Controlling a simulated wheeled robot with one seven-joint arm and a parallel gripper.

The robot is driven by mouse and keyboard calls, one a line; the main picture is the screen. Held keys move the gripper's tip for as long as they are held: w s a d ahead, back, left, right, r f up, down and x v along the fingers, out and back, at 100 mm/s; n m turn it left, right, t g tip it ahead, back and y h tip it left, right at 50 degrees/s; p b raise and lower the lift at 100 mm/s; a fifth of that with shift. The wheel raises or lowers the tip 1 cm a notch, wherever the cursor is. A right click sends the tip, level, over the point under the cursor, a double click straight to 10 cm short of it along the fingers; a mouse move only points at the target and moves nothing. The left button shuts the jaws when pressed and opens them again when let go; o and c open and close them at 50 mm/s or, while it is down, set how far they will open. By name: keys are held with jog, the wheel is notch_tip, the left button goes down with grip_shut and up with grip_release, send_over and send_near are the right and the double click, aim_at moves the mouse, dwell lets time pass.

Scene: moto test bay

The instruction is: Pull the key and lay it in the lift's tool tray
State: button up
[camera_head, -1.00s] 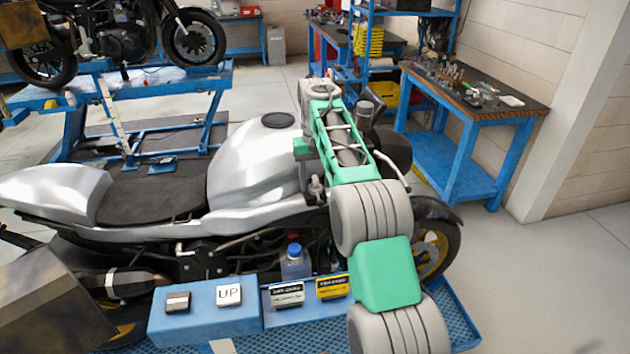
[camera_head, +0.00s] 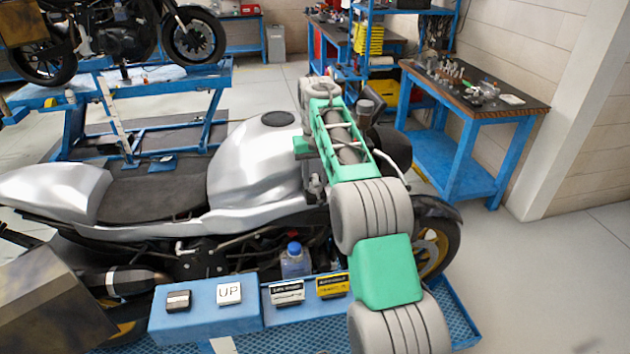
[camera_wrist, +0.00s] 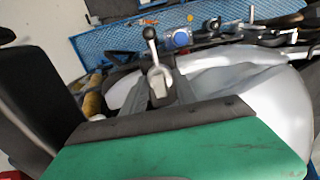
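My gripper (camera_wrist: 160,85) reaches over the motorcycle's front end in the wrist view. Its two grey fingers stand apart, with a small pale block visible between or beyond them. A silver lever-like part with a dark round tip (camera_wrist: 149,34) rises just beyond the fingers. I cannot make out the key clearly; the fingers or hand may hide it. In the head view my arm covers the handlebar area, and the fingertips are hidden. A blue shallow tray with two labels (camera_head: 304,319) is on the lift's near side, but I cannot see its inside well.
The silver motorcycle (camera_head: 245,170) stands on the blue mesh lift (camera_head: 450,310). A control box (camera_head: 205,322) with an UP button is left of the labelled tray. A bottle with a blue cap (camera_head: 295,262) stands behind it. A workbench (camera_head: 520,108) is at right; floor between is clear.

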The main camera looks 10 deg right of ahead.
aim_at(315, 176)
grip_shut()
jog(key=o, duration=1)
grip_release()
jog(key=shift+o, duration=0.2)
notch_tip(315, 176, up, 4)
jog(key=shift+f, duration=0.25)
jog(key=s+r+b, duration=0.7)
jog(key=s+r, duration=0.2)
jog(key=s, duration=0.5)
jog(key=shift+r, duration=0.3)
